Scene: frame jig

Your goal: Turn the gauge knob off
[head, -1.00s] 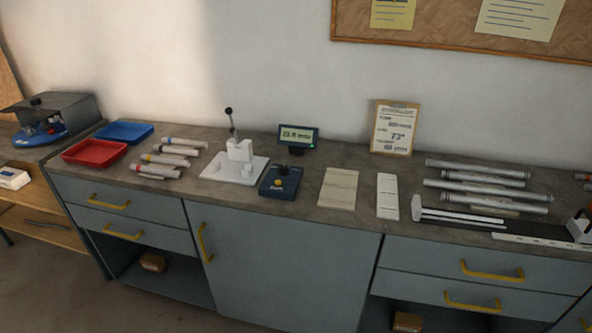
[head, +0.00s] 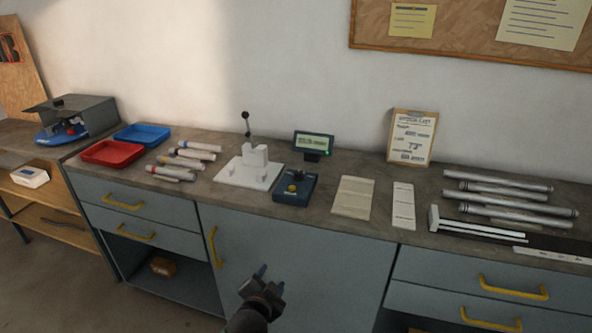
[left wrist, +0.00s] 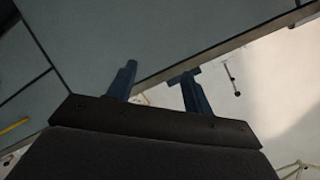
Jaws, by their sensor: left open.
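My left gripper (head: 269,277) is in front of the cabinet door, below the bench edge and apart from the gauge. In the left wrist view its two blue fingers (left wrist: 158,82) are spread with nothing between them. The knob cannot be made out in that view. My right gripper does not show.
A white lever fixture (head: 248,174) stands left of the gauge. Flat plates (head: 353,198) lie to its right. A red tray (head: 112,152), a blue tray (head: 143,135) and several tubes (head: 180,160) are further left. The yellow-handled cabinet door (head: 290,260) is under the bench edge.

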